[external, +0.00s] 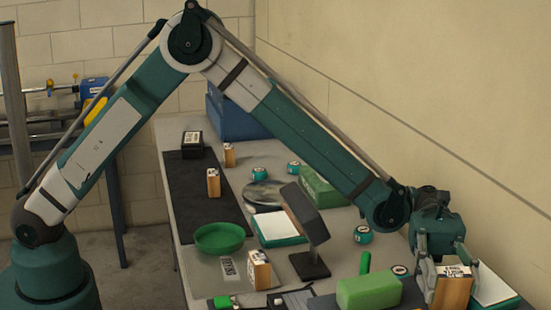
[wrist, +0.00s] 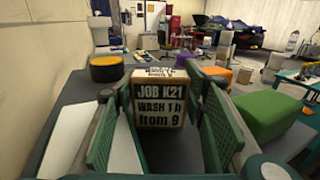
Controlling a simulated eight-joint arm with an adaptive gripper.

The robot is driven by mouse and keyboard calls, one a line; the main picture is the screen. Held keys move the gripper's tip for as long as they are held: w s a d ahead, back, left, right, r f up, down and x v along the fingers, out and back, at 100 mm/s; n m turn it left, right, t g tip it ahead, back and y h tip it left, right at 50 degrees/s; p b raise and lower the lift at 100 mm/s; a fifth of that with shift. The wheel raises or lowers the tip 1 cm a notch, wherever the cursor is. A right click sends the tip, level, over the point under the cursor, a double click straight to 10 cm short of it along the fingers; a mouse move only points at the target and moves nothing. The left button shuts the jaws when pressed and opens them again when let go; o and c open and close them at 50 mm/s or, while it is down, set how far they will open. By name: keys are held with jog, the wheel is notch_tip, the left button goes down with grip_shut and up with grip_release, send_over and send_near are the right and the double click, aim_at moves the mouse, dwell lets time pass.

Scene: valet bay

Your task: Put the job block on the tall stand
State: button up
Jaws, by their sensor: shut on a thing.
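The job block is a wooden block (external: 453,290) with a white printed label, at the lower right of the external view. In the wrist view the block (wrist: 160,98) reads "JOB K21, WASH 1 h from 9" and looks upright. My gripper (external: 445,262) is shut on it, with a finger at each side; the green finger pads flank it in the wrist view. A dark stand (external: 308,220) with a tilted panel on a post rises mid-bench, left of my gripper. I cannot tell for sure that it is the tall stand.
A green block (external: 368,291) lies just left of my gripper, and a white-topped pad (external: 492,288) lies to its right. Another labelled wooden block (external: 259,270) and a green bowl (external: 219,238) are farther left. A wall (external: 430,110) runs along the bench's right side.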

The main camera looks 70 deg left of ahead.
jog(key=shift+f, duration=0.25)
jog(key=o, duration=0.9)
jog(key=shift+o, duration=0.2)
jog(key=shift+r, duration=0.1)
jog(key=v, duration=1.2)
jog(key=shift+p, duration=0.35)
